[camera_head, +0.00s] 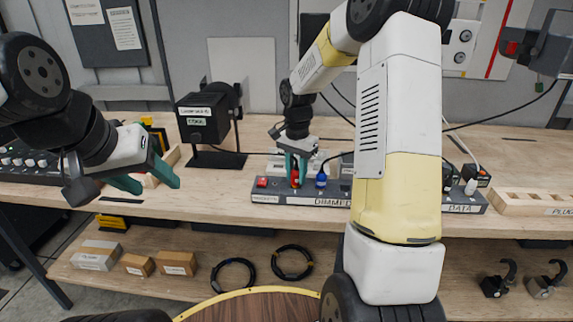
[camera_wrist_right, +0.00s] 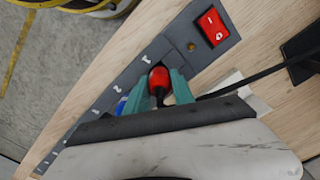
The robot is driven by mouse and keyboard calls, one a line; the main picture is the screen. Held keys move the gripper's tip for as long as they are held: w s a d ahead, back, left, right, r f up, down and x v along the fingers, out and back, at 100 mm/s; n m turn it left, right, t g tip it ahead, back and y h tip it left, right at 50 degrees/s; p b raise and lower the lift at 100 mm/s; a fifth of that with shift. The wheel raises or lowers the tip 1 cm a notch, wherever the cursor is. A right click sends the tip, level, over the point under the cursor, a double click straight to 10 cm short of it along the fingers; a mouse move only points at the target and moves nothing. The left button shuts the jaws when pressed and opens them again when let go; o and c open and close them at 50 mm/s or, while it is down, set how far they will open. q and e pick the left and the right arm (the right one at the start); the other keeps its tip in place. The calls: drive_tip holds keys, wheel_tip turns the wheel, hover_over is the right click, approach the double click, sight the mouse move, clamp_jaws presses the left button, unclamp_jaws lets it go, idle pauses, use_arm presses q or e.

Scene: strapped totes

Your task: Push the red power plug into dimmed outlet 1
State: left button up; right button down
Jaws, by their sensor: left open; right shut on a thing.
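The red power plug (camera_wrist_right: 158,80) is between the teal fingers of my right gripper (camera_wrist_right: 155,88), which is shut on it. The plug is at the dimmed strip (camera_wrist_right: 178,38), beside the number 1 mark. The fingers hide its lower side, so I cannot tell how far it is in. In the head view the red plug (camera_head: 294,179) is under my right gripper (camera_head: 295,170), near the left end of the strip labelled DIMMED (camera_head: 270,195). My left gripper (camera_head: 148,183) is open and empty, left of the strip above the bench.
A blue plug (camera_head: 321,180) stands right of the red one. A red rocker switch (camera_wrist_right: 212,25) is at the strip's end. A black lamp (camera_head: 205,118) stands behind on the bench. The DATA strip (camera_head: 462,202) and a wooden plug block (camera_head: 535,202) are at right.

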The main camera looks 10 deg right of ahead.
drive_tip(key=shift+f, duration=0.25)
drive_tip(key=c, duration=1)
unclamp_jaws()
wheel_tip(320, 180, up, 8)
drive_tip(key=shift+f, duration=0.1)
drive_tip(key=s+a+r+n+t+y, duration=0.1)
drive_tip(key=s+r+n+t, duration=0.2)
drive_tip(key=s, duration=0.9)
drive_tip(key=s+a+r+n+t+y, duration=0.1)
drive_tip(key=s+r+n+t, duration=0.2)
drive_tip(key=s, duration=0.9)
drive_tip(key=shift+s+a+r+n, duration=0.15)
drive_tip(key=shift+r+n, duration=1.75)
drive_tip(key=shift+r, duration=0.65)
